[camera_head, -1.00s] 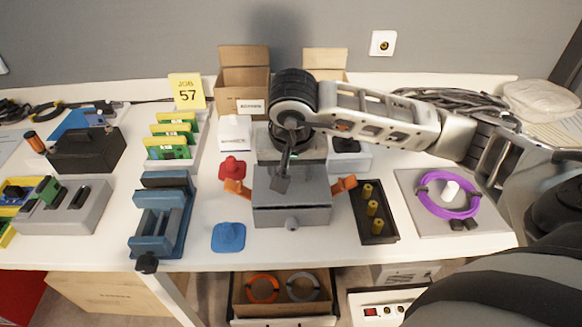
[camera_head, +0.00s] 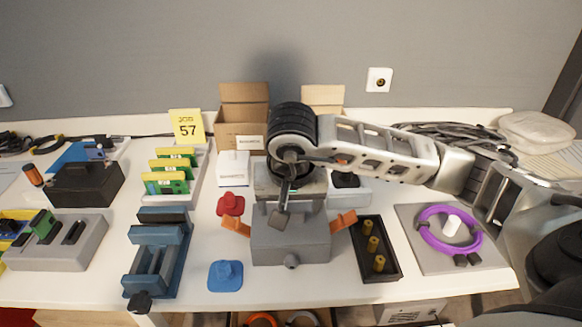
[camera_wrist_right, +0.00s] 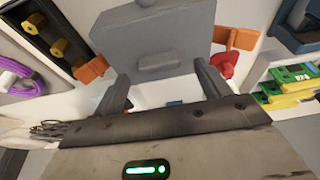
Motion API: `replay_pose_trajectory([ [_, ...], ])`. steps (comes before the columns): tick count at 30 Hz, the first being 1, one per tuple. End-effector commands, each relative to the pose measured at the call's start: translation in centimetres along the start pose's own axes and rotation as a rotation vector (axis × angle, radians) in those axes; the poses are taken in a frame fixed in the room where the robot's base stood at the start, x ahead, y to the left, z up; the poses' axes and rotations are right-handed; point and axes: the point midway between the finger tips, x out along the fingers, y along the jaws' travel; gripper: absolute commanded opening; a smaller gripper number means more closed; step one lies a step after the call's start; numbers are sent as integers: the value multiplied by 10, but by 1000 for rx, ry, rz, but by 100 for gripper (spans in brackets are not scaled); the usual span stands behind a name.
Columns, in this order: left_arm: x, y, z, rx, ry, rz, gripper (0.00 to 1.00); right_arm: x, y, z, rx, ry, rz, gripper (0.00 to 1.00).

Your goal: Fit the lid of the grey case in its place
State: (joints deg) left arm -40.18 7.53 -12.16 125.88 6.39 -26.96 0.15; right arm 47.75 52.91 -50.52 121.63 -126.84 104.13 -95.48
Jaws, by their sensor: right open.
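The grey case (camera_head: 291,246) stands near the middle of the table's front part, with a round knob on its front. An orange clip (camera_head: 236,225) sticks out at its left and another orange clip (camera_head: 343,220) at its right. A flat grey top shows on the case, but I cannot tell whether this is the separate lid. My right gripper (camera_head: 281,213) points down over the back of the case and hides part of it. In the right wrist view the gripper (camera_wrist_right: 163,83) is open, its fingers apart near the grey block (camera_wrist_right: 157,38), with nothing held. My left gripper is out of view.
A blue vise (camera_head: 158,262) stands further left. A black tray (camera_head: 391,262) with yellow pegs is close on the right. Cartons (camera_head: 242,120) stand behind.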

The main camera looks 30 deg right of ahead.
Motion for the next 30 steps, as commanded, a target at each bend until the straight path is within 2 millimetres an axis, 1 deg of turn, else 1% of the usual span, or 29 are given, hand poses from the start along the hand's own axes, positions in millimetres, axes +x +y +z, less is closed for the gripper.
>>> replay_pose_trajectory([
  [1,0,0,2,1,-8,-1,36,-14,0,-2,-1,7,-4,76],
  [9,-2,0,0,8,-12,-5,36,-84,0,-2,-1,7,-4,76],
  [12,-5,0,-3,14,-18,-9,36,-107,0,-3,-1,8,-1,76],
  [15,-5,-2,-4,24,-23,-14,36,-123,0,-2,0,6,-1,76],
  [18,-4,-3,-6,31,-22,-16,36,-133,0,-1,0,5,-1,76],
  [21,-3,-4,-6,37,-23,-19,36,-139,0,0,-1,2,0,76],
  [30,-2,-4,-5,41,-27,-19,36,-141,0,0,1,1,1,76],
])
